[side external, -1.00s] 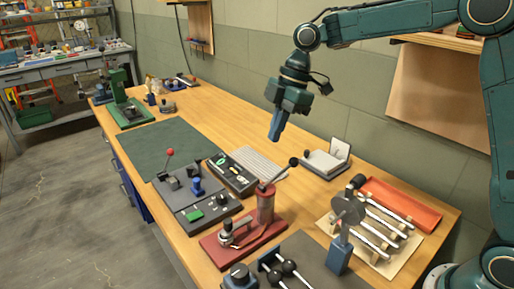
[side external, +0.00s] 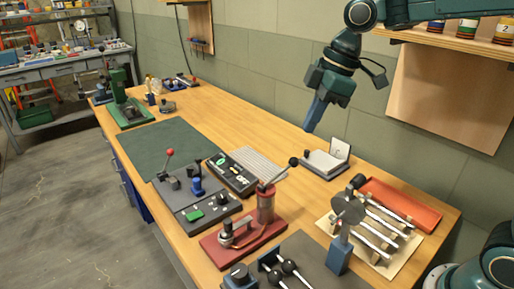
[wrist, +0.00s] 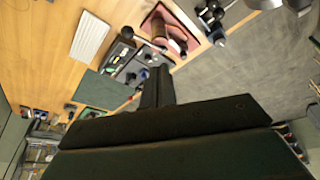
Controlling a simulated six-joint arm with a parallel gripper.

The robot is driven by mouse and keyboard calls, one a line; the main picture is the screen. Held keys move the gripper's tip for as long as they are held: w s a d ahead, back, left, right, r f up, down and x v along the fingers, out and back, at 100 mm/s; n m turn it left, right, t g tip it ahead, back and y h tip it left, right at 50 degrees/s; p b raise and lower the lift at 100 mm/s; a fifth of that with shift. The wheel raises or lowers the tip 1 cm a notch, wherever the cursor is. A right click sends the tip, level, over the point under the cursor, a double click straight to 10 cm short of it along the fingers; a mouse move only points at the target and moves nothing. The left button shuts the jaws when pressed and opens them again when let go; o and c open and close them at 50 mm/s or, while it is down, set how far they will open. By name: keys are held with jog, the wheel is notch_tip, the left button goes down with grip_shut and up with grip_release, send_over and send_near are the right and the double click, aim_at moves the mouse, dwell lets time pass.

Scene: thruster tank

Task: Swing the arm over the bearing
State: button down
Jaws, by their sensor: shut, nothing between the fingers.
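A red press-like stand (side external: 266,208) with a column, a tilted lever and a black knob (side external: 294,161) is at the near middle of the bench. A small grey round part (side external: 227,230) sits on its base; I cannot tell for certain whether this is the bearing. The stand also shows at the top of the wrist view (wrist: 168,25). My gripper (side external: 311,126) is shut and empty, its blue fingers pointing down, in the air above the back of the bench. It is apart from the stand, up and to the right of it. The fingers also show in the wrist view (wrist: 157,86).
An orange tray (side external: 405,200) and a grey disc on a blue post (side external: 347,210) stand at right. A black tray (side external: 232,173) and green mat (side external: 176,147) lie left. The wall and shelf (side external: 450,42) are close behind.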

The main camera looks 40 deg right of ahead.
jog(key=shift+s+d+r+m+t+h, duration=0.15)
jog(key=shift+s+m, duration=0.1)
jog(key=shift+s, duration=0.3)
jog(key=shift+s+d+r+m+t+h, duration=0.15)
jog(key=shift+s+m, duration=0.15)
jog(key=shift+s, duration=0.2)
jog(key=shift+s+d+r+m, duration=0.15)
jog(key=shift+s+m, duration=0.1)
jog(key=shift+s, duration=0.3)
jog(key=shift+s, duration=0.1)
jog(key=s+d+f+m+t+h, duration=0.1)
jog(key=s+d+m, duration=0.2)
jog(key=s, duration=0.5)
jog(key=s+d+f+m+t+h, duration=0.1)
jog(key=s+d+f+m, duration=0.1)
jog(key=s+m, duration=0.4)
jog(key=s+d, duration=0.1)
jog(key=s, duration=0.2)
jog(key=shift+t, duration=0.3)
